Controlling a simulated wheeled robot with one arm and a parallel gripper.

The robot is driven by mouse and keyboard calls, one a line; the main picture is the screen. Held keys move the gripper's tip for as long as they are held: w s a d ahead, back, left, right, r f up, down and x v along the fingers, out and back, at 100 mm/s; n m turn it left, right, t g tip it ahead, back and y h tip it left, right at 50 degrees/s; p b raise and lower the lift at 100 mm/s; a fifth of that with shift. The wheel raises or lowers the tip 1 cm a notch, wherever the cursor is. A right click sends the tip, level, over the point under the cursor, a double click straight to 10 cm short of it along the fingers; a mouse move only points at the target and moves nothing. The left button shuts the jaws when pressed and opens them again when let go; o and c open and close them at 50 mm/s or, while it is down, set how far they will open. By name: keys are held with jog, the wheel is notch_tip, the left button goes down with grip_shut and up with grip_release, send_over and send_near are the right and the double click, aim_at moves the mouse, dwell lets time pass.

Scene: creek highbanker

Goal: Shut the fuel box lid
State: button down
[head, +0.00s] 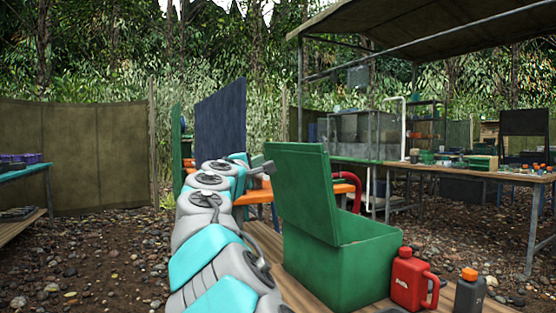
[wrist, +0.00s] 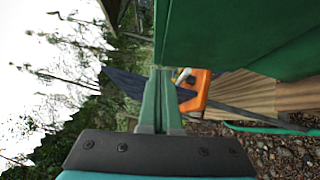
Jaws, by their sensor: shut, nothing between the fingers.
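The green fuel box (head: 345,270) stands on a wooden plank surface, with its lid (head: 305,190) raised, close to upright and leaning a little to the left. The hinge side is at the box's left. My gripper (head: 268,167) is at the lid's upper left edge, on its outer side. In the wrist view the fingers (wrist: 158,75) are shut together and empty. The lid's green panel (wrist: 235,35) fills the upper right there, close beside the fingertips. I cannot tell whether they touch it. The inside of the box is mostly hidden.
A red fuel can (head: 411,280) and a dark bottle with an orange cap (head: 469,291) stand at the box's right. An orange bench (head: 258,193) is behind the lid. A long work table (head: 460,175) stands at the right, and pebbly ground lies open at the left.

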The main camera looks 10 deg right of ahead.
jog(key=w, duration=0.2)
jog(key=p, duration=0.1)
send_near(286, 148)
jog(key=shift+w+a, duration=0.75)
jog(key=shift+w, duration=1.35)
jog(key=shift+w+d+r, duration=0.15)
jog(key=shift+w+d, duration=0.05)
jog(key=shift+d, duration=0.45)
jog(key=shift+w+d+r, duration=0.1)
jog(key=shift+w+d, duration=0.1)
jog(key=shift+d, duration=0.45)
jog(key=shift+w+d+r, duration=0.15)
jog(key=shift+w+d, duration=0.05)
jog(key=shift+d, duration=0.4)
